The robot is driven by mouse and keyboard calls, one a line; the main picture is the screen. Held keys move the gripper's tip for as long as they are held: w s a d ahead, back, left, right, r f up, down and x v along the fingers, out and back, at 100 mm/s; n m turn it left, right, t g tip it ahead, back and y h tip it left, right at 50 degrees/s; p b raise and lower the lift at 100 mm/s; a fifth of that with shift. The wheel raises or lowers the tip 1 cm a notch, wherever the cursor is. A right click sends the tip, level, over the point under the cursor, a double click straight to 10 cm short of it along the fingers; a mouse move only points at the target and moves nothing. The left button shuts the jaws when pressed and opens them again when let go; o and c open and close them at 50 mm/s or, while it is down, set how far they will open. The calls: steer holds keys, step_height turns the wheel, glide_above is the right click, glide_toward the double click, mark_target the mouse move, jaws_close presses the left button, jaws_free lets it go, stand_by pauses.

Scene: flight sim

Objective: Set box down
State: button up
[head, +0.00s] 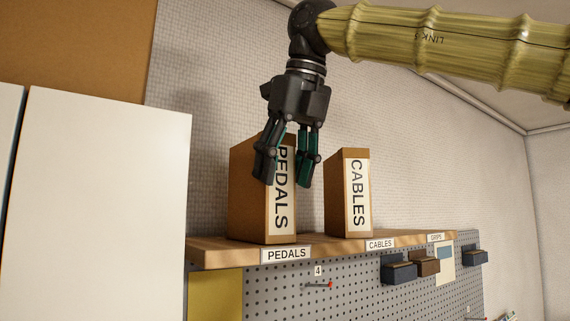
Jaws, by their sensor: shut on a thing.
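A brown box with a white "PEDALS" label (252,208) stands upright at the left end of a wooden shelf (210,252). Its base appears to rest on the shelf, right above the "PEDALS" shelf tag (287,254). My gripper (288,184) comes down from above and is shut on the upper part of this box. Its dark fingers with teal pads lie on either side of the box's labelled edge and cover part of the lettering. The far side of the box is hidden.
A "CABLES" box (348,195) stands to the right on the same shelf, with a gap between. A white panel (105,200) is close on the left. Below the shelf, a pegboard (350,295) carries small dark bins (399,271). A textured wall is behind.

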steer(key=shift+s+r, duration=0.1)
steer(key=shift+s, duration=0.15)
steer(key=shift+s+d, duration=0.15)
steer(key=o, duration=1.3)
steer(key=shift+w+f, duration=0.2)
steer(key=shift+s+r, duration=0.1)
steer(key=shift+r, duration=0.05)
steer(key=shift+r, duration=0.2)
steer(key=b+v, duration=0.3)
steer(key=v, duration=0.8)
steer(key=shift+s+r, duration=0.15)
steer(key=shift+r, duration=0.15)
steer(key=shift+d, duration=0.15)
